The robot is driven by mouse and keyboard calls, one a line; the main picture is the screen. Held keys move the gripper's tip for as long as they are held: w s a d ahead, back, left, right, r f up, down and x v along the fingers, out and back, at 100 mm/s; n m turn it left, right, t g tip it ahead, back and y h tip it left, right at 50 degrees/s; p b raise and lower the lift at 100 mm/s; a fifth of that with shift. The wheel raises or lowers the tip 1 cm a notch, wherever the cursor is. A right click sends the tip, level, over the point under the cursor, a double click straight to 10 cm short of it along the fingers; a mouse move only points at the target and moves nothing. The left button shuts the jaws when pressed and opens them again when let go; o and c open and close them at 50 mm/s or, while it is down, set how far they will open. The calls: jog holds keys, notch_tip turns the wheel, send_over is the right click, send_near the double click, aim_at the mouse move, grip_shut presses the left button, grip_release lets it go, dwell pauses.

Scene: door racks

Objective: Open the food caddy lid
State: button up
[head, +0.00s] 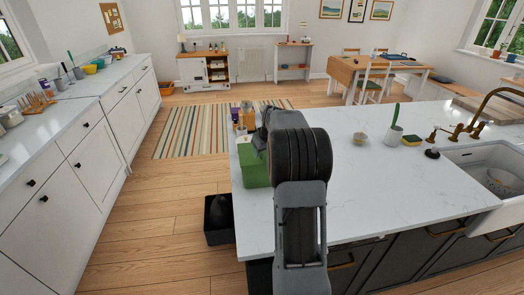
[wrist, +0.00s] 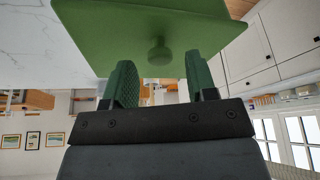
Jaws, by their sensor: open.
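The green food caddy (head: 254,168) stands at the left edge of the white island worktop. My arm hides part of its upper right. In the wrist view, a broad green face of the caddy (wrist: 105,35) fills the top, with a round green knob (wrist: 158,52) standing out from it. My gripper (wrist: 160,72) is open, with one textured green finger on each side of the knob's line and a gap between them. The knob appears just beyond the fingertips, not gripped. In the head view my gripper (head: 262,135) is by the caddy's top, mostly hidden by my arm.
Small jars (head: 246,115) stand behind the caddy on the island. A black bin (head: 218,215) is on the floor to its left. The worktop's middle is clear.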

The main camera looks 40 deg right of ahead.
jog(key=shift+w+f, duration=0.2)
jog(key=shift+f, duration=0.3)
jog(key=shift+c, duration=0.2)
grip_shut()
